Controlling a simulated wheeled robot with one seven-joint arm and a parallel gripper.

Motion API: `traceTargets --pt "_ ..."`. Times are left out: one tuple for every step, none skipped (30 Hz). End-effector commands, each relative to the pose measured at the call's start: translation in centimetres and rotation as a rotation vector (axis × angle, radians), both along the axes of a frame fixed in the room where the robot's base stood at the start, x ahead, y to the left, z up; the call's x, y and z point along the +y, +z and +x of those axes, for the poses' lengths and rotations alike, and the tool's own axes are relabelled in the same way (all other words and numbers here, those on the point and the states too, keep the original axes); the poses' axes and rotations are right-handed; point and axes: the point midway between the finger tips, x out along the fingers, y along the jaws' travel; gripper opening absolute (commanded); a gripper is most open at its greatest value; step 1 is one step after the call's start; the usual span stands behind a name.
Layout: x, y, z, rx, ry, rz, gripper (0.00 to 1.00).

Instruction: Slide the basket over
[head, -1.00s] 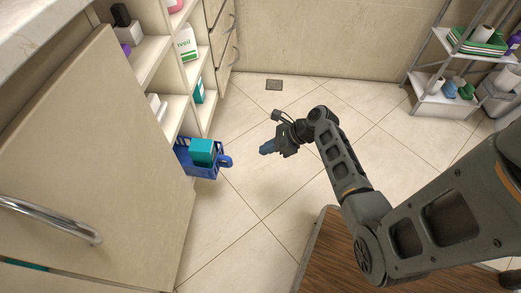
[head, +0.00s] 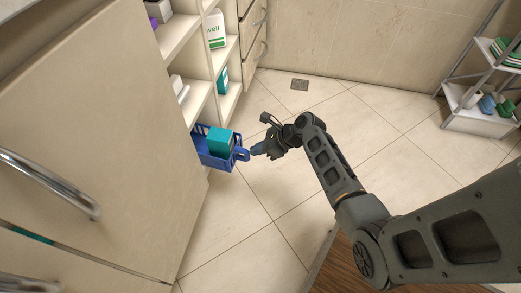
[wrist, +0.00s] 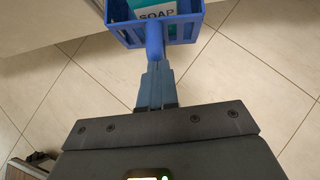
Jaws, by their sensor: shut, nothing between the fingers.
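A blue basket (head: 218,160) sits on a low shelf of the open cabinet in the head view, its near end sticking out past the shelf edge. A teal box (head: 219,141) stands in it; in the wrist view the basket (wrist: 186,30) holds a box (wrist: 163,12) marked SOAP. The basket's handle points toward my gripper (head: 256,149). In the wrist view my gripper (wrist: 157,66) is shut, its fingertips at the handle, touching it or very close. Nothing shows between the fingers. The far part of the basket is hidden in the shelf.
A cabinet door (head: 100,150) with a metal handle fills the left. Shelves above hold a white bottle (head: 216,29) and boxes. A wire rack (head: 483,122) stands at the far right. The tiled floor (head: 300,190) between is clear, with a drain (head: 300,84).

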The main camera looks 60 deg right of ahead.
Motion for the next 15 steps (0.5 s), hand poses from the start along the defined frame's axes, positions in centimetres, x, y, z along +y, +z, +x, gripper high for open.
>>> traceTargets --pt "0.0 0.0 0.0 0.000 0.000 0.000 0.00" --pt "0.0 0.0 0.0 0.000 0.000 0.000 0.00" --pt "0.0 0.0 0.0 0.000 0.000 0.000 0.00" --pt "0.0 0.0 0.0 0.000 0.000 0.000 0.00" --pt "0.0 0.1 0.1 0.000 0.001 0.000 0.00" --pt "0.1 0.2 0.4 0.000 0.001 0.000 0.00" --pt "0.3 0.2 0.7 0.000 0.003 0.001 0.00" --pt "0.4 0.3 1.1 0.000 0.004 0.002 0.00" --pt "0.7 0.5 1.9 -0.001 0.005 0.001 0.00" --pt "0.9 0.6 2.5 0.000 0.006 0.002 0.00" --pt "1.2 0.6 3.2 0.000 0.006 0.002 0.00" --pt "1.6 0.6 4.2 0.000 0.006 0.002 0.00" --pt "1.9 0.6 5.0 0.000 0.006 0.002 0.00" --pt "2.2 0.6 5.8 -0.001 0.006 0.001 0.00" --pt "2.5 0.5 6.8 -0.001 0.006 0.001 0.00"
